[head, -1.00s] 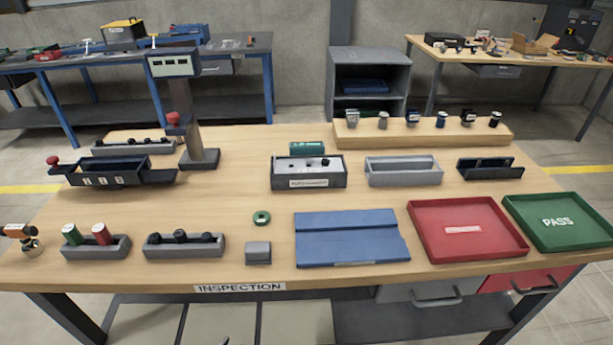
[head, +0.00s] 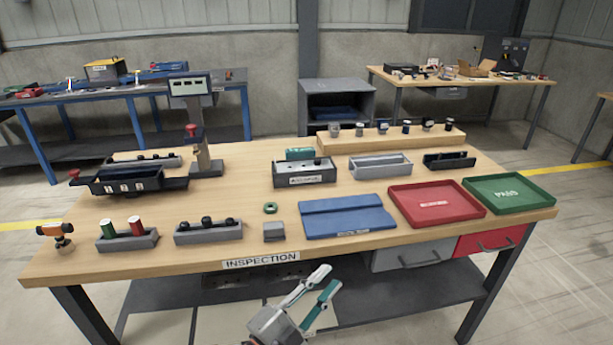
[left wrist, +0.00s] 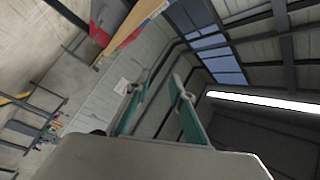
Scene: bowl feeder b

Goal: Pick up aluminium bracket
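I cannot tell for sure which thing is the aluminium bracket. A small grey block (head: 274,231) sits near the table's front edge, left of the blue mat (head: 346,222); its shape is too small to read. My left gripper (head: 328,278) is in front of the table edge, below the mat in the picture. Its two teal-padded fingers are apart with nothing between them. The left wrist view shows the same open fingers (left wrist: 157,85), with walls and roof beyond. My right gripper is not in view.
The table (head: 240,205) also holds a red tray (head: 478,208), a green PASS tray (head: 545,200), a light grey bin (head: 380,172), a dark fixture box (head: 305,179) and grey holders (head: 208,238) near the front. A gauge stand (head: 201,150) rises at the back left.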

